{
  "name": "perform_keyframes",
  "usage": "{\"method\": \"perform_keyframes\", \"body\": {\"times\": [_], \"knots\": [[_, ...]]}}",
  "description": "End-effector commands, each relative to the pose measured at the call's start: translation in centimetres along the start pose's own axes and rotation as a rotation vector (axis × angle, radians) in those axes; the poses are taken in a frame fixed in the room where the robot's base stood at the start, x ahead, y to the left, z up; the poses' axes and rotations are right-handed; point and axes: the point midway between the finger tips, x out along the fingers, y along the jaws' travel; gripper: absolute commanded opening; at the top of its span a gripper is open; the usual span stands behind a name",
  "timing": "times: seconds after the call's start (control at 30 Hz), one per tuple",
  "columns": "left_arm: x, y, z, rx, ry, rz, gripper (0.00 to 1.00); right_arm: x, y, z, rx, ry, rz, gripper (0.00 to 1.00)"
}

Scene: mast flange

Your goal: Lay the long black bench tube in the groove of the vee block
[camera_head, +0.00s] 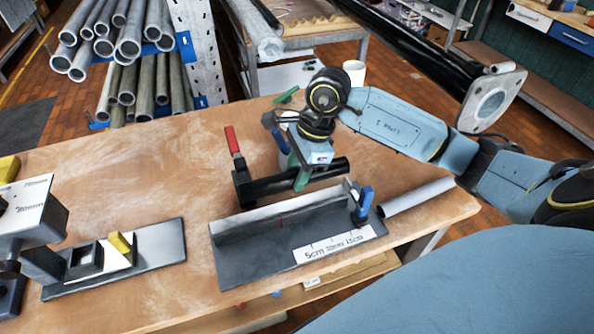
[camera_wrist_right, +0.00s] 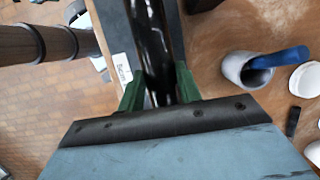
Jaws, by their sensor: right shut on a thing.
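My right gripper (camera_head: 300,180) has green fingers and is shut on the long black bench tube (camera_head: 328,170). The tube runs left to right behind the grey vee block (camera_head: 240,262), close to its rear edge. I cannot tell whether the tube touches the bench. In the right wrist view the black tube (camera_wrist_right: 150,40) runs between the green fingers of the gripper (camera_wrist_right: 160,88). The vee block has a white scale on its front and a blue-handled clamp (camera_head: 364,203) at its right end. My left gripper is not in view.
A red-handled clamp (camera_head: 234,145) stands at the tube's left end. A grey tube (camera_head: 420,195) lies right of the block. A plate with a yellow-topped clamp (camera_head: 170,245) is at left. A big flanged black mast (camera_head: 420,45) hangs upper right. The rear left bench is clear.

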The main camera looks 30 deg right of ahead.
Motion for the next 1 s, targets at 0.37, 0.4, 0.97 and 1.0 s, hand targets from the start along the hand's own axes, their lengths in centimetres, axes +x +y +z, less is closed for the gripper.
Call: {"method": "perform_keyframes", "body": {"times": [0.37,0.4,0.97,1.0], "knots": [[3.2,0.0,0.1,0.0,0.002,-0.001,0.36,3.2,0.0,-1.0,0.0,-0.001,-0.001,0.08],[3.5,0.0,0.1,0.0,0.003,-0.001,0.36,3.5,0.0,-1.1,0.0,-0.001,0.0,0.08],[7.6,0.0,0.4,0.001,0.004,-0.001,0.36,7.7,-0.1,-2.4,0.0,-0.001,-0.001,0.08],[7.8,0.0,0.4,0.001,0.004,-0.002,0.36,7.9,-0.1,-2.5,0.0,-0.001,-0.001,0.08]]}}
